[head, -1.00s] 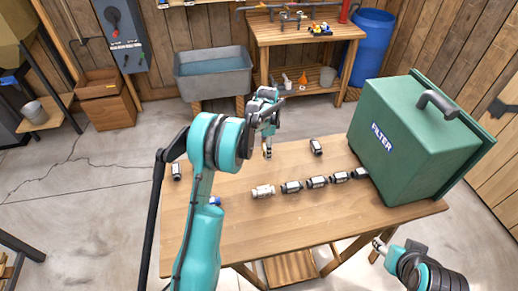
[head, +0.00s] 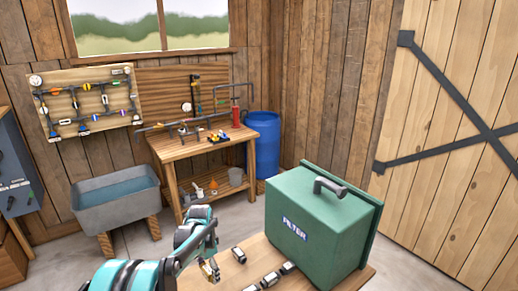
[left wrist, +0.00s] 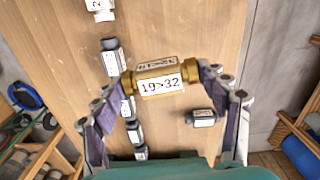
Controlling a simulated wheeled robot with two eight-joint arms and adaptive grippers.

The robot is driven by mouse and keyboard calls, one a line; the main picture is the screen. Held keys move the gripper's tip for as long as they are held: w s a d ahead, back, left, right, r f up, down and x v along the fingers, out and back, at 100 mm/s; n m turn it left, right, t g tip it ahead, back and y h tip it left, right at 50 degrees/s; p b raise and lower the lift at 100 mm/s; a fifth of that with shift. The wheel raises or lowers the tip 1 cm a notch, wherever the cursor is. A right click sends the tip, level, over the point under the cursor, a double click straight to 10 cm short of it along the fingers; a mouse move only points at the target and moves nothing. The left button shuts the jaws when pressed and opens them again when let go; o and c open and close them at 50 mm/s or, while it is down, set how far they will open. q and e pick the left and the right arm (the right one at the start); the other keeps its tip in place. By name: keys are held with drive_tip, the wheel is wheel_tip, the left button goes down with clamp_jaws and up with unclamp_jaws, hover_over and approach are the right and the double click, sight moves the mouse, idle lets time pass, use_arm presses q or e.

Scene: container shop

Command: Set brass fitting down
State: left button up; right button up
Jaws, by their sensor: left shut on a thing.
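My left gripper (head: 209,264) is shut on the brass fitting (left wrist: 160,79), which carries a white label reading "19>32". In the left wrist view the fitting lies crosswise between the two fingers, with the wooden table (left wrist: 190,45) behind it. In the head view the gripper is above the table's (head: 245,277) left part, left of the green filter box (head: 318,235); the fitting is small there. I cannot tell whether it touches the tabletop. My right gripper is out of view.
A row of dark and pale labelled fittings (left wrist: 112,59) runs along the table. A separate dark fitting (left wrist: 202,118) lies to the right of the row in the wrist view. A water tub (head: 115,197), workbench (head: 205,147) and blue barrel (head: 263,143) stand behind.

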use_arm(q)
drive_tip(key=s+n, duration=1.6)
drive_tip(key=s, duration=0.3)
drive_tip(key=shift+n, duration=0.3)
drive_tip(key=a+f+b, duration=0.1)
drive_tip(key=a+f, duration=0.1)
drive_tip(key=a, duration=0.1)
drive_tip(key=a+f+b, duration=0.1)
drive_tip(key=a+f, duration=0.1)
drive_tip(key=a, duration=0.2)
drive_tip(key=a+f+b, duration=0.2)
drive_tip(key=a, duration=0.2)
drive_tip(key=shift+s+a+f, duration=0.1)
drive_tip(key=shift+s+f, duration=0.05)
drive_tip(key=shift+s, duration=0.15)
wheel_tip(320, 180, down, 4)
drive_tip(key=shift+f+b, duration=0.1)
drive_tip(key=shift+b, duration=1.05)
